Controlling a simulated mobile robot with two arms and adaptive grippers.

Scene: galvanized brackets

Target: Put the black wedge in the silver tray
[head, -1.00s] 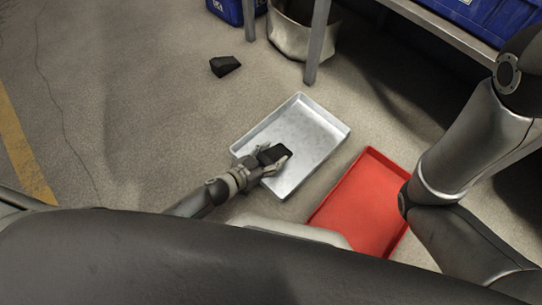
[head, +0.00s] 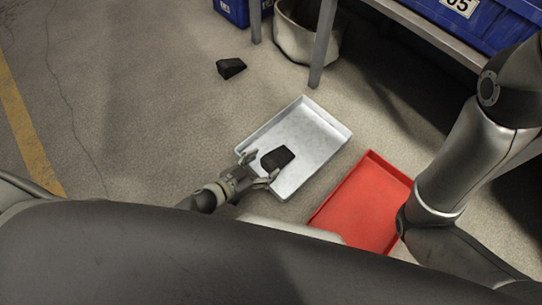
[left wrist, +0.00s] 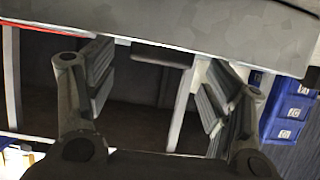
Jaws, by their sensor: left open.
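The silver tray (head: 316,136) lies on the floor in the middle of the head view. A black wedge (head: 277,158) rests on the tray's floor, towards its near left side. My left gripper (head: 263,165) is open at the tray's near left edge, with its fingers pointing at this wedge and apart from it. A second black wedge (head: 231,68) lies on the bare floor beyond the tray. In the left wrist view the two fingers (left wrist: 162,68) are spread, with a dark block between them at the top that appears to be the wedge. My right gripper is out of view.
A red tray (head: 362,207) lies right of the silver tray, close to it. A metal-legged table (head: 323,45) stands at the back right, with blue bins (head: 490,22) on it and a pale round container (head: 305,38) by its leg. The floor at left is clear.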

